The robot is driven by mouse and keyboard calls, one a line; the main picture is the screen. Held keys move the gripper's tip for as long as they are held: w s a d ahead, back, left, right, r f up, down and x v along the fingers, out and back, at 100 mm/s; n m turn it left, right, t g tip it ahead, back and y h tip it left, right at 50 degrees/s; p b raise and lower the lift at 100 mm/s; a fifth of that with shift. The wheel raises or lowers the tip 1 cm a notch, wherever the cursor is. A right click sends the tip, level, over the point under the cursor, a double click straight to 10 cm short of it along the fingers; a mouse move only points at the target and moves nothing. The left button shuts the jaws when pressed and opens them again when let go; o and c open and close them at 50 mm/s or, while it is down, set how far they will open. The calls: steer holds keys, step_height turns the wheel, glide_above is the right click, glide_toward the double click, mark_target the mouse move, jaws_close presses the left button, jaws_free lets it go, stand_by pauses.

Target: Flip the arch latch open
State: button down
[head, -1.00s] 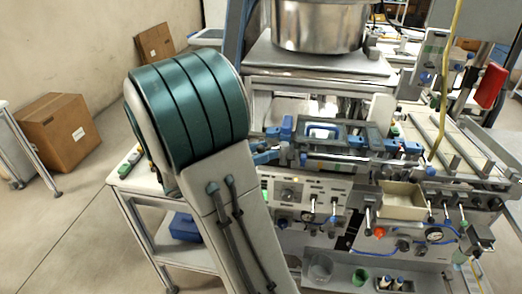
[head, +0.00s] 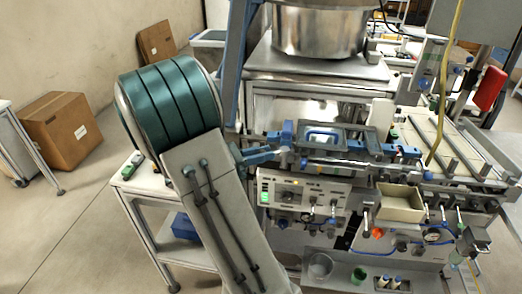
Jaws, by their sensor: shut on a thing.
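The blue fixture (head: 322,138) with a dark frame and a clear window sits on the bench right of my arm. A small blue upright piece (head: 287,132) at its left end looks like the arch latch; its exact shape and angle are too small to tell. My gripper (head: 284,149) reaches out from behind my grey forearm at the fixture's left end. Its blue fingers are shut on the latch, as far as this small view shows. My forearm hides the wrist and part of the gripper.
A large steel bowl (head: 318,32) stands behind the fixture. A control panel (head: 308,194) with knobs and a beige bin (head: 400,203) are in front. A yellow hose (head: 442,90) hangs at the right. A cardboard box (head: 62,131) lies on the floor at the left.

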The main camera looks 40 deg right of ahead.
steer(key=c, duration=1.3)
jaws_free()
steer(key=shift+d, duration=0.15)
steer(key=b+v, duration=0.2)
steer(key=v, duration=1.2)
